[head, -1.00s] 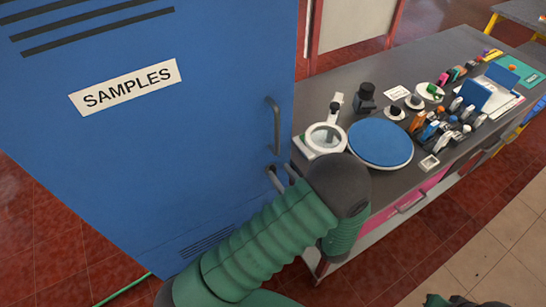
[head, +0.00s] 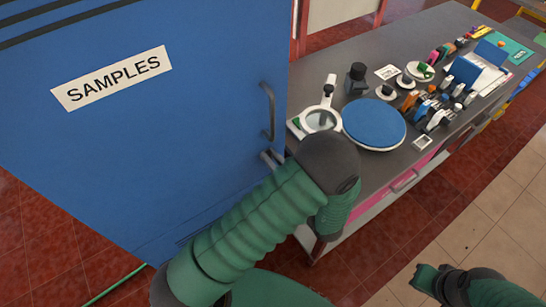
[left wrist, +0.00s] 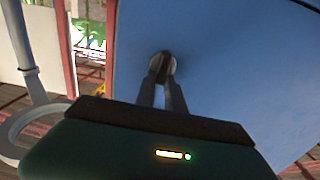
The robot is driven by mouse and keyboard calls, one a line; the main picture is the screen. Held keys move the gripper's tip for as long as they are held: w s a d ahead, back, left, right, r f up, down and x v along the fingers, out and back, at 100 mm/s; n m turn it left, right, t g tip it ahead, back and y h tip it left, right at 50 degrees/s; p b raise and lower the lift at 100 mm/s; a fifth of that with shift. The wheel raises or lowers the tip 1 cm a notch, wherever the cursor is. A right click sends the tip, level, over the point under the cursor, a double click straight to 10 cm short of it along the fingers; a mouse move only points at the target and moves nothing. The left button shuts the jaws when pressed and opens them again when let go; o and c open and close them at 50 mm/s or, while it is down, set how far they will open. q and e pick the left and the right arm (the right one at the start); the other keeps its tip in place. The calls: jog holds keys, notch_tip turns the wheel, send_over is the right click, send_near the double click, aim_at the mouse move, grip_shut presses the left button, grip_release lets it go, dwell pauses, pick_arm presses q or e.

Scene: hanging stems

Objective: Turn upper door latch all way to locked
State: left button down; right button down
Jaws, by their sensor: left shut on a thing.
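The blue cabinet door (head: 150,150) with a "SAMPLES" label fills the left of the head view. Its latch is a dark knob on a round pale base (left wrist: 173,66), seen in the left wrist view. My left gripper (left wrist: 161,84) is shut on the latch, with its two fingers on either side of the knob. In the head view the left gripper (head: 271,158) is at the door's right edge, below the handle, and my wrist partly hides it. How far the latch is turned cannot be told. My right gripper (head: 424,278) is low at the right, away from the door.
A grey vertical door handle (head: 270,112) stands just above the latch. To the right, a dark workbench (head: 420,70) holds a magnifier (head: 319,121), a round blue disc (head: 374,123) and several small items. Open tiled floor (head: 490,230) lies in front of the bench.

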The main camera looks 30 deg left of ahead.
pick_arm(q)
jog(key=shift+w+r+m+p, duration=0.1)
jog(key=shift+r+m+p, duration=0.1)
jog(key=shift+m+p, duration=0.15)
jog(key=m+p, duration=0.2)
jog(key=m, duration=0.1)
jog(key=shift+w+d, duration=0.1)
jog(key=shift+w, duration=0.15)
jog(key=shift+w+d+f+m+p, duration=0.15)
jog(key=shift+f+m+p, duration=0.5)
jog(key=shift+m, duration=1.7)
jog(key=shift+w+d+f+m+p, duration=0.25)
jog(key=shift+m+p, duration=0.9)
jog(key=shift+m, duration=1.2)
jog(key=shift+w+a+f+m+p, duration=0.1)
jog(key=shift+w+f+m+p, duration=0.2)
jog(key=shift+m+p, duration=1.35)
jog(key=shift+s+m+b, duration=0.1)
jog(key=shift+m+b, duration=0.65)
jog(key=shift+m, duration=0.15)
jog(key=c, duration=1.7)
grip_release()
jog(key=shift+o, duration=1.3)
jog(key=shift+f, duration=0.1)
